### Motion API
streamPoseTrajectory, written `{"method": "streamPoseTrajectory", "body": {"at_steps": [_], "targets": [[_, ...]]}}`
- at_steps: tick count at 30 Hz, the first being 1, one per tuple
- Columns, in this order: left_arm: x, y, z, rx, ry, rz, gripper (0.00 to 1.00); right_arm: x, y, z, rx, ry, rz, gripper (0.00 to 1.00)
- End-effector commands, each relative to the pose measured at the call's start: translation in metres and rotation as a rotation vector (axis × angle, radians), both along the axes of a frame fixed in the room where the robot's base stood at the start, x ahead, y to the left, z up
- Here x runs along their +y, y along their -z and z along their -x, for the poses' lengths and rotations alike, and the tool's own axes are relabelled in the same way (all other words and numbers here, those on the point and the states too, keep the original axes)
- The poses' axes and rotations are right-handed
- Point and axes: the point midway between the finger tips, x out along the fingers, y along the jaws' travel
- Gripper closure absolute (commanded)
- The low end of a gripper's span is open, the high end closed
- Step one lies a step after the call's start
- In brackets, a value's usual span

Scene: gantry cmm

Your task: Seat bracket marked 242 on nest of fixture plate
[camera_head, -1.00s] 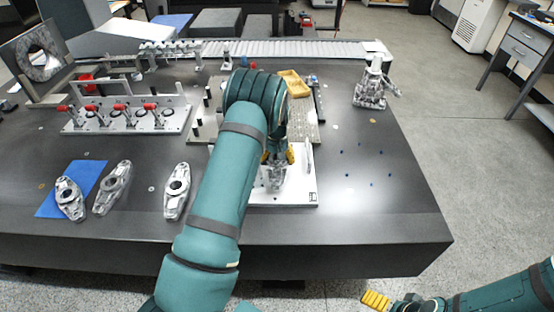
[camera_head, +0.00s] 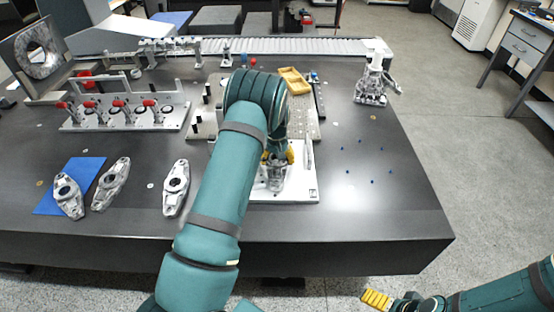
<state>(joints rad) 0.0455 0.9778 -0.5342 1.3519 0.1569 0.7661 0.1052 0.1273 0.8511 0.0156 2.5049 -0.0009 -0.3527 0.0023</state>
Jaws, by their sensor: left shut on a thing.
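My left gripper (camera_head: 278,157) reaches down over the white fixture plate (camera_head: 295,192), with yellow finger pads partly showing. It is shut on a metal bracket (camera_head: 275,177), which is mostly hidden by my arm. The bracket is at or just above the plate; I cannot tell whether it touches the nest. No number is readable on it. Three similar metal brackets lie at left: one on a blue mat (camera_head: 68,195), one beside it (camera_head: 111,184) and one nearer the plate (camera_head: 176,188). My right gripper (camera_head: 377,299) is at the bottom edge, away from the table.
A plate with red-handled clamps (camera_head: 125,115) stands at the back left. A yellow tray (camera_head: 294,80) sits on a perforated plate behind my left gripper. A metal device (camera_head: 372,85) stands at the back right.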

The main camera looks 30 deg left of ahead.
Motion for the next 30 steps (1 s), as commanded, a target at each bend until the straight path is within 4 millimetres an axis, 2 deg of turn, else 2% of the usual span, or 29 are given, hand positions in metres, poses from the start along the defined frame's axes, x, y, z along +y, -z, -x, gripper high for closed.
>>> {"method": "streamPoseTrajectory", "body": {"at_steps": [5, 6, 7, 15, 19, 23, 30], "targets": [[0.000, -0.001, -0.001, -0.002, 0.000, 0.000, 0.68, 0.000, 0.000, 0.000, 0.000, 0.000, 0.000, 0.00], [0.000, -0.001, -0.001, -0.002, 0.000, 0.000, 0.09, 0.000, 0.000, 0.000, 0.000, 0.000, 0.000, 0.00], [0.000, -0.001, -0.001, -0.002, 0.000, 0.000, 0.00, 0.000, 0.000, 0.000, 0.000, 0.000, 0.000, 0.00], [0.000, 0.000, 0.000, 0.001, 0.000, 0.001, 0.00, 0.000, 0.000, 0.000, 0.000, 0.000, 0.000, 0.00], [0.000, -0.008, 0.000, -0.002, 0.000, 0.000, 0.00, 0.000, 0.000, 0.000, 0.000, 0.000, 0.000, 0.00], [0.000, -0.029, -0.001, -0.004, 0.001, 0.000, 0.00, 0.000, 0.000, 0.000, 0.000, 0.000, 0.000, 0.00], [0.000, -0.078, -0.001, -0.005, 0.001, -0.001, 0.00, 0.000, 0.000, 0.000, 0.000, 0.000, 0.000, 0.00]]}}
